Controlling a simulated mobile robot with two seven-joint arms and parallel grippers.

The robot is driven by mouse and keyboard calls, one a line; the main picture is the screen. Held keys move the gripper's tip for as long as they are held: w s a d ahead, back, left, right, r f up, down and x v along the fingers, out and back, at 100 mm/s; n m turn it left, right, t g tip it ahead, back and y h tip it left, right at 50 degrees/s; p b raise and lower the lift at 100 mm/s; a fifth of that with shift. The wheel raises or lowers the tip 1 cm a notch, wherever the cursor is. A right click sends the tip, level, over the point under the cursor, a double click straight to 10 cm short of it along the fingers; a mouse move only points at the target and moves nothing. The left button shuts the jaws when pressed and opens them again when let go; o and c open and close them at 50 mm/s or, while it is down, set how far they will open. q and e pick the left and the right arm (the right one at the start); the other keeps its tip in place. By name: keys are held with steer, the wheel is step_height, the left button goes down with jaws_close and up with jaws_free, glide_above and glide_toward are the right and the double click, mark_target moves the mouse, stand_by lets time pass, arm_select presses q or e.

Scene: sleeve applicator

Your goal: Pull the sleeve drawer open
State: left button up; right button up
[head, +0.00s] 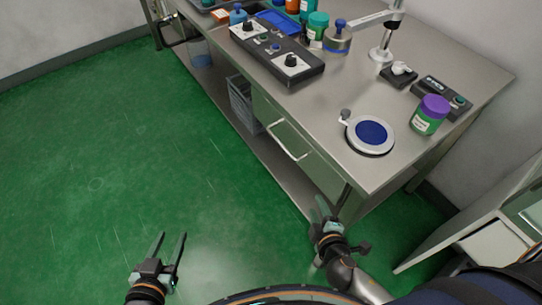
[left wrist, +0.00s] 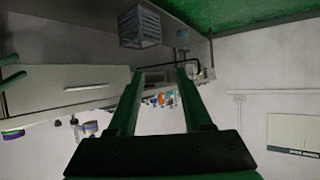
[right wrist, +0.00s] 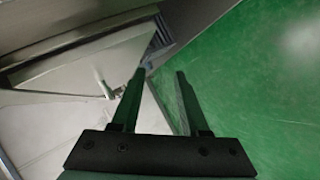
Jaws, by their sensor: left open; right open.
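The sleeve drawer (head: 312,165) is a grey-green front under the worktop, with a pale bar handle (head: 287,142). It looks shut. The drawer front also shows in the left wrist view (left wrist: 50,95), and in the right wrist view (right wrist: 75,62) with its handle (right wrist: 105,88) left of the fingers. My right gripper (head: 318,205) is open and empty, low beside the table's near corner and apart from the handle. My left gripper (head: 168,236) is open and empty over the green floor, well left of the drawer.
The steel table (head: 308,103) holds a control box (head: 277,55), a round blue-topped plate (head: 370,133) and a purple-lidded jar (head: 430,114). A grey crate (head: 243,100) sits on the lower shelf. A white cabinet (head: 495,240) stands right. The floor at left is clear.

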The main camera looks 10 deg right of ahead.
steer(key=w+n+t+b, duration=0.4)
steer(key=n+b, duration=0.1)
steer(key=n+t+y+b, duration=0.2)
steer(key=n+t+b, duration=0.3)
steer(key=n, duration=0.2)
glide_toward(282, 145)
steer(key=x, duration=0.4)
steer(key=p+x, duration=0.1)
steer(key=x, duration=0.3)
steer(key=shift+w+f, duration=0.15)
steer(key=shift+w, duration=0.2)
arm_select(q)
steer(key=shift+m+t+h, duration=0.4)
steer(key=shift+t, duration=0.3)
steer(key=shift+w+d+f, duration=0.2)
steer(key=shift+w+f, duration=0.15)
steer(key=shift+f, duration=0.25)
steer(key=shift+w+d+f, duration=0.15)
steer(key=shift+w+f, duration=0.2)
steer(key=shift+f, duration=0.3)
steer(key=shift+w+d+f, duration=0.2)
steer(key=shift+w+f, duration=0.15)
steer(key=shift+f, duration=0.25)
arm_select(e)
steer(key=shift+w, duration=0.65)
steer(key=shift+c, duration=0.3)
jaws_close()
